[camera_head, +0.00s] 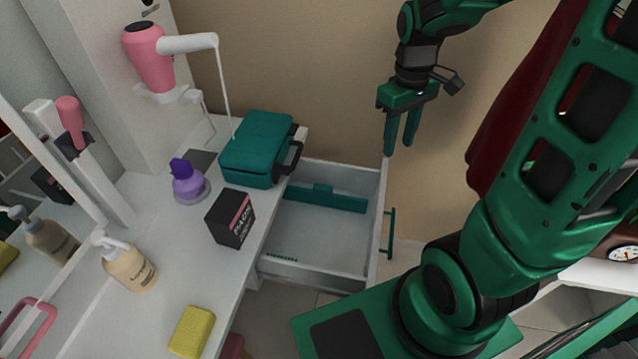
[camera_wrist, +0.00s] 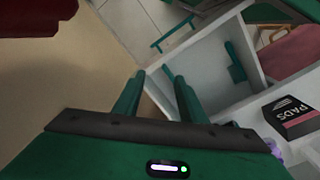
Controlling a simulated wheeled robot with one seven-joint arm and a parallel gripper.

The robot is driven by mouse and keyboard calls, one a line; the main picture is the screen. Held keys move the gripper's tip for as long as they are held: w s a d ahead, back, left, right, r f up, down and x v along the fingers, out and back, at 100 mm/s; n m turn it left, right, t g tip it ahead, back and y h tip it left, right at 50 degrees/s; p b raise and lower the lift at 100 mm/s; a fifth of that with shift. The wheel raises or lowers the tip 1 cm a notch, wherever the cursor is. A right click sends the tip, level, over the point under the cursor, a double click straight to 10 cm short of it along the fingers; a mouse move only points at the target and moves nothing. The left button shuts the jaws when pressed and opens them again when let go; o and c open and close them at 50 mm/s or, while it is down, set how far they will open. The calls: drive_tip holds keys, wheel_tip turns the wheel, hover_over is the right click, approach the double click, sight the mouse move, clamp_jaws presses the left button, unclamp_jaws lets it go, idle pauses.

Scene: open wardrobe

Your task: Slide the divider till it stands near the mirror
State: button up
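The divider (camera_head: 325,197) is a teal strip with a small raised tab. It stands across the inside of the open white drawer (camera_head: 318,273), near its far wall in the head view. It also shows in the wrist view (camera_wrist: 235,63). The mirror (camera_head: 75,222) is at the left, behind the counter, and reflects the bottle and hairdryer. My gripper (camera_head: 400,148) is above and beyond the drawer's far right corner, in front of the beige wall. Its two green fingers are apart with nothing between them, and it touches nothing.
A pink hairdryer (camera_head: 150,58) hangs above. The drawer is open at the top.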

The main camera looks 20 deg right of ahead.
drive_tip(key=w+a+f+n, duration=0.5)
drive_tip(key=w+a+f, duration=0.1)
drive_tip(key=w, duration=0.2)
drive_tip(key=n, duration=0.4)
approach(323, 186)
drive_tip(key=shift+y, duration=0.3)
drive_tip(key=f, duration=0.8)
drive_tip(key=shift+d+f, duration=0.2)
drive_tip(key=shift+f, duration=0.05)
